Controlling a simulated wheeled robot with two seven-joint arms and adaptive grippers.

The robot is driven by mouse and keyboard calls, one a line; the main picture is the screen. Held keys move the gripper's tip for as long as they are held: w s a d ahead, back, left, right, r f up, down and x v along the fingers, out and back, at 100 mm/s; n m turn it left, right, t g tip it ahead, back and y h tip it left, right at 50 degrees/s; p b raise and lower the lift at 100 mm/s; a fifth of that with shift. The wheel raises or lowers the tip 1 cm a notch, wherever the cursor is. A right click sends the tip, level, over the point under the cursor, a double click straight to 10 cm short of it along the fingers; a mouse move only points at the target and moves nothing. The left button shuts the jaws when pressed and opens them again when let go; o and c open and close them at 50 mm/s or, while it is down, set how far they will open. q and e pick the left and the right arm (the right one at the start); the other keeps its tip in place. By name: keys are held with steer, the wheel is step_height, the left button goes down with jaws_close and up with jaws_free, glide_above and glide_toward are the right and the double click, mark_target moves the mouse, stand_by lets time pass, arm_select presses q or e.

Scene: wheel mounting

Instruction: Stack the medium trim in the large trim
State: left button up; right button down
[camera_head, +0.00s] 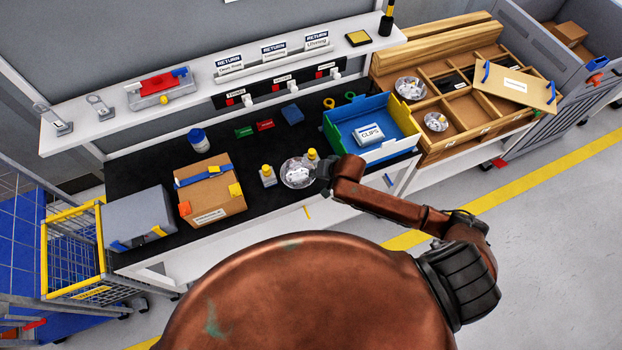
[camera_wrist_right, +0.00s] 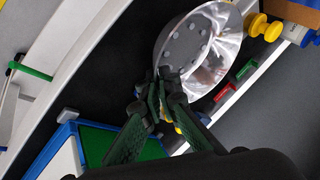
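The largest-looking silver trim (camera_head: 297,174), shallow and bowl-like, is at the front of the black worktop. My right gripper (camera_head: 324,171) is at its right edge. In the right wrist view the trim (camera_wrist_right: 205,45) fills the upper middle, and the fingertips of my right gripper (camera_wrist_right: 167,84) are close together on its rim. I cannot tell if the trim rests on the worktop or is slightly above it. A somewhat smaller trim (camera_head: 410,88), apparently the medium one, lies in a back compartment of the wooden tray. The smallest trim (camera_head: 435,122) lies in a front compartment. My left gripper is out of view.
Small yellow-topped items (camera_head: 267,175) stand beside the held trim. A blue-green open bin (camera_head: 345,112) is to its right, before the wooden tray (camera_head: 460,130). A cardboard box (camera_head: 213,193) and grey case (camera_head: 147,215) stand left. A tilted board (camera_head: 514,86) covers the tray's right part.

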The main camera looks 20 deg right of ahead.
mark_target(311, 179)
steer(key=shift+w+a+f, duration=0.25)
steer(key=shift+a+f, duration=0.1)
steer(key=shift+f, duration=0.15)
steer(key=shift+w+a+f, duration=0.1)
steer(key=shift+a+f, duration=0.1)
steer(key=shift+f, duration=1.55)
steer(key=shift+f, duration=0.15)
steer(key=c, duration=2.2)
jaws_free()
steer(key=shift+o, duration=0.2)
